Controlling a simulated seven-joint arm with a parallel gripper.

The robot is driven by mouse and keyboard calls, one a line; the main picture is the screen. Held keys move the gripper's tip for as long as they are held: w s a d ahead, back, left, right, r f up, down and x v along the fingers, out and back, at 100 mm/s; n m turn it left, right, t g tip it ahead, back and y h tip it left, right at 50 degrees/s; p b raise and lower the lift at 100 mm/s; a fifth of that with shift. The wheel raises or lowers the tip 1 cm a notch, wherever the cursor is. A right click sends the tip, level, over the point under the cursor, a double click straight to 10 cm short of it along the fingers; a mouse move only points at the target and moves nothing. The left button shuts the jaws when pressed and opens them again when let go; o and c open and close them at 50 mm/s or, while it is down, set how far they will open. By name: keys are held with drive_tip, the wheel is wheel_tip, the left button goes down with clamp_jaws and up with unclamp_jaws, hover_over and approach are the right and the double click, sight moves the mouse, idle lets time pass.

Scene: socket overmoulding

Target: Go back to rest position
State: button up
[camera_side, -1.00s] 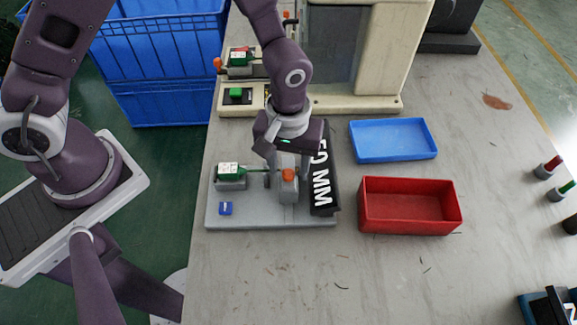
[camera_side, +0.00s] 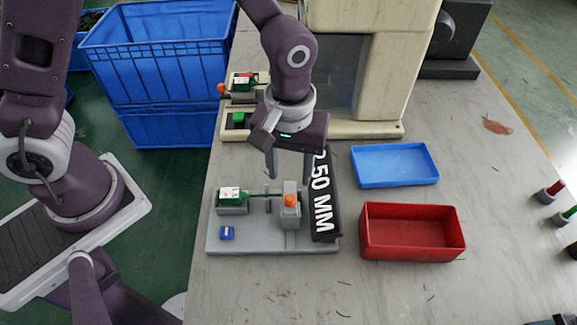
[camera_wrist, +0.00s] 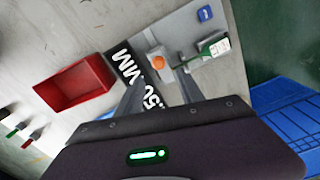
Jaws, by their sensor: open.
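My gripper (camera_side: 290,164) is open and empty, pointing down above the back part of the grey fixture plate (camera_side: 262,243). Its two grey fingers also show in the wrist view (camera_wrist: 157,95), apart with nothing between them. On the plate, a green and white socket part (camera_side: 230,195) lies on a left block, with a thin dark rod running right to a grey block. An orange knob (camera_side: 291,200) sits on that grey block. A small blue piece (camera_side: 227,233) is at the plate's front left.
A blue tray (camera_side: 394,166) and a red bin (camera_side: 412,232) stand right of the plate. A beige machine (camera_side: 375,90) with a second fixture (camera_side: 238,97) is behind. Stacked blue crates (camera_side: 165,75) stand at the left. The front table is clear.

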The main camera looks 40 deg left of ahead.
drive_tip(key=a+r+m+t, duration=0.1)
drive_tip(key=a+r, duration=0.3)
drive_tip(key=r, duration=0.4)
drive_tip(key=s+a+r+m+t, duration=0.4)
drive_tip(key=s+a+r, duration=0.6)
drive_tip(key=s, duration=0.4)
drive_tip(key=shift+a+r+m+t, duration=0.3)
drive_tip(key=shift+r+m, duration=0.2)
drive_tip(key=shift+r, duration=0.2)
drive_tip(key=n+g, duration=0.6)
drive_tip(key=n, duration=0.6)
hover_over(291, 198)
wheel_tip(291, 198, down, 20)
drive_tip(key=shift+a+r, duration=0.1)
drive_tip(key=shift+r, duration=0.1)
wheel_tip(291, 198, down, 7)
drive_tip(key=shift+f, duration=0.2)
